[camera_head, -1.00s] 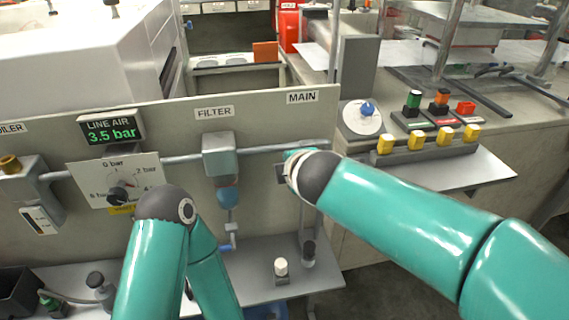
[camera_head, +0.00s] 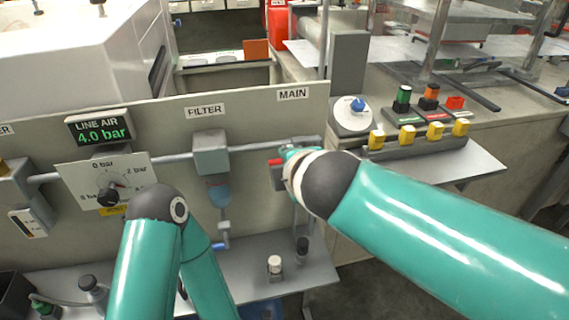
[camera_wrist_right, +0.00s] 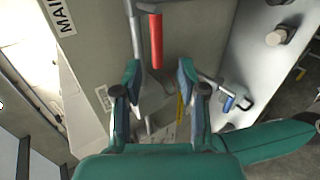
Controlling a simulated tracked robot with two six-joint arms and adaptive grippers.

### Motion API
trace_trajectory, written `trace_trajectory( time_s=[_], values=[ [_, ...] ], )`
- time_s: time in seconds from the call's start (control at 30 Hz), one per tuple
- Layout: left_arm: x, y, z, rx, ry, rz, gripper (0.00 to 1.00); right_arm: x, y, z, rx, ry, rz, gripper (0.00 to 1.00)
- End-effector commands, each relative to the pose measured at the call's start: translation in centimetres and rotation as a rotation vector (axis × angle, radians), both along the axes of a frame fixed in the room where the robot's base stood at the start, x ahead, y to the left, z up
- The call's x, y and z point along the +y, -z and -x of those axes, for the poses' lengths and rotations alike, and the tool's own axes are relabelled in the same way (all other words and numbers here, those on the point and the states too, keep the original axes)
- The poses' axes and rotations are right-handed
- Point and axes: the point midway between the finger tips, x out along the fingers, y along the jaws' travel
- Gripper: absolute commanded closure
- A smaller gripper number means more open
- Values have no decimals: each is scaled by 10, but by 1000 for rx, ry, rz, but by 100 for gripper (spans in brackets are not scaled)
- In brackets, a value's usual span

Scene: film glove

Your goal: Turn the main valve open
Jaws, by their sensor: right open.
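The main valve's red lever (camera_wrist_right: 156,40) shows in the right wrist view beside the grey pipe, under the MAIN label (camera_wrist_right: 61,17). A bit of the red lever (camera_head: 276,162) also shows in the head view, left of my right wrist, which hides the rest. My right gripper (camera_wrist_right: 159,72) is open, its two fingers apart on either side of the lever's near end; I cannot tell whether they touch it. My left arm is at lower left in the head view, its gripper out of sight. The line air display (camera_head: 99,131) reads 4.0 bar.
A filter unit (camera_head: 211,152) sits on the pipe left of the valve, with a pressure dial (camera_head: 107,182) farther left. A grey shelf (camera_head: 250,262) with small knobs juts out below. A row of yellow blocks (camera_head: 418,134) stands on the bench at right.

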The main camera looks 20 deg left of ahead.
Motion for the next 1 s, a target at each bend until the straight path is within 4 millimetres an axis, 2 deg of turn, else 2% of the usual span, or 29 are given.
trace_trajectory(
  time_s=[0.2,0.4,0.83,0.93,1.0],
  values=[
    [0,0,0,0,0,0,60,-15,-20,26,0,-1,0,59],
    [0,0,0,0,0,0,60,-20,-25,35,2,-2,3,59],
    [0,1,0,0,0,0,60,-22,-24,34,2,2,2,59],
    [0,1,0,0,0,0,60,-30,-21,26,11,23,3,59],
    [0,1,0,0,0,0,60,-42,-11,13,29,55,10,59]
  ],
)
